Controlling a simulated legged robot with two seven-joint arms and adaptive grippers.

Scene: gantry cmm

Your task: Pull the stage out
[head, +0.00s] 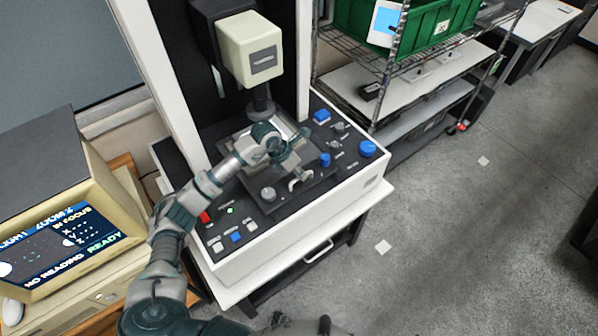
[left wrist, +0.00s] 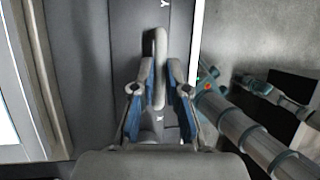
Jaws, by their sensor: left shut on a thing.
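The stage (head: 312,183) is a dark flat plate on the measuring machine's black deck, below the cream probe head (head: 251,48). A pale grey handle (left wrist: 160,45) shows in the left wrist view as an upright bar between my fingers. My left gripper (head: 291,160) reaches over the stage from the left and hides part of it. In the left wrist view, my left gripper (left wrist: 160,75) is shut on this handle, one blue-padded finger at each side. My right gripper shows only in dark parts at the head view's bottom edge, and its jaws are unclear.
Blue knobs (head: 367,148) and buttons line the deck around the stage. A monitor (head: 62,240) reading "READY" stands at left. A wire shelf with a green crate (head: 430,30) stands behind at right. The grey floor (head: 450,240) at right is mostly open.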

